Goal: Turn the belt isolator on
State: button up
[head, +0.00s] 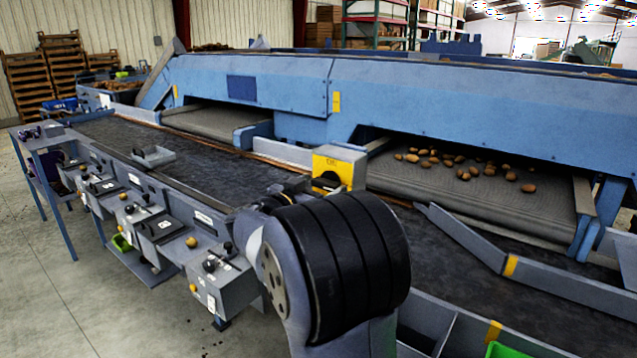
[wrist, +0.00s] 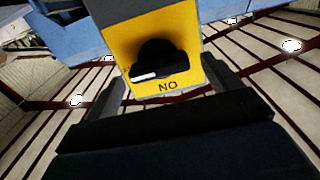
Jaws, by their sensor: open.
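The belt isolator is a yellow box (head: 347,163) with a black rotary knob (head: 326,182), standing beside the dark belt in the head view. In the wrist view the yellow box (wrist: 124,45) fills the upper middle, with its black knob (wrist: 160,58) facing me. A white mark on the knob lies toward the left of that picture. The letters "NO" show below the knob, which read as "ON" upside down. My gripper (wrist: 165,88) is open, one grey finger on each side, with the knob between and beyond them. I cannot tell any contact. My own arm hides the gripper in the head view.
A blue grading machine (head: 265,85) runs behind the isolator. Several potatoes (head: 465,168) lie on its grey conveyor. Grey control boxes (head: 215,280) with knobs line the near side of the dark belt (head: 200,150). Open concrete floor (head: 50,300) lies at the left.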

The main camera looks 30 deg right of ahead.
jog(key=shift+d, duration=0.1)
jog(key=shift+c, duration=0.5)
jog(key=c, duration=0.9)
